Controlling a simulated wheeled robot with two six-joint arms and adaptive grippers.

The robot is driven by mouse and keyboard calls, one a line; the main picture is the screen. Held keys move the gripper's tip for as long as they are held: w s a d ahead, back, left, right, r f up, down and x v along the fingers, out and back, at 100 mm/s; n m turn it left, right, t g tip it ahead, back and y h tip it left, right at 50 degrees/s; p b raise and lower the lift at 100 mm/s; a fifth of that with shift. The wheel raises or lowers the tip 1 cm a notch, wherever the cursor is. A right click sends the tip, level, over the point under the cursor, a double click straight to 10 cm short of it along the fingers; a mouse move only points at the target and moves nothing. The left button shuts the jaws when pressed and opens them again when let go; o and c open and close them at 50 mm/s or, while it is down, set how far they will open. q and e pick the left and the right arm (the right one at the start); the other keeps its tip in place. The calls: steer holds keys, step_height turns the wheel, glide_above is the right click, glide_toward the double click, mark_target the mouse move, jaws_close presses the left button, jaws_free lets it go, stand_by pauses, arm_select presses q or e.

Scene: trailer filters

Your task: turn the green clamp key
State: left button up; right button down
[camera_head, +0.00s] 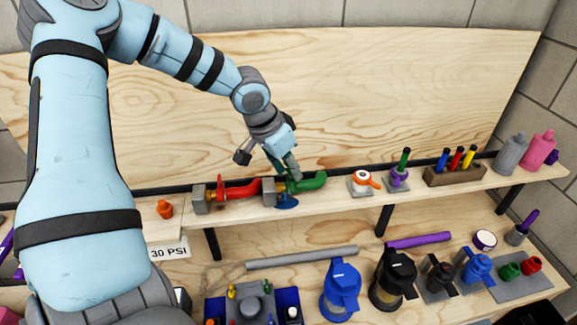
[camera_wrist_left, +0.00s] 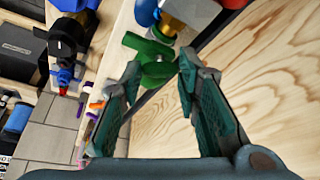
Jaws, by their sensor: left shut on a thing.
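A green part with winged lobes, which looks like the green clamp key (camera_wrist_left: 152,70), sits between the fingertips of my left gripper (camera_wrist_left: 160,76) in the left wrist view. Both fingers reach its sides, and the jaws are shut on it. In the head view my left gripper (camera_head: 285,168) points down at the upper shelf, beside a curved green piece (camera_head: 311,182). The fingers partly hide what they hold there, so its exact angle cannot be told. My right gripper is not in view.
A red curved piece (camera_head: 240,191) and a metal block (camera_head: 268,193) stand left of the gripper, with a blue part (camera_head: 287,202) below it. An orange-ringed item (camera_head: 361,181) stands to the right. A plywood panel (camera_head: 390,100) rises behind the shelf.

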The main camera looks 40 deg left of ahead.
arm_select(q)
steer(key=shift+w+a+m+g+h, duration=0.1)
steer(key=shift+m+g+h, duration=0.3)
steer(key=shift+m, duration=1.05)
steer(key=shift+a+m+g+h, duration=0.1)
steer(key=shift+m+h, duration=0.6)
steer(key=shift+m, duration=0.75)
steer(key=o, duration=1.2)
steer(key=shift+w+d, duration=0.1)
steer(key=shift+c, duration=0.2)
steer(key=v, duration=1.2)
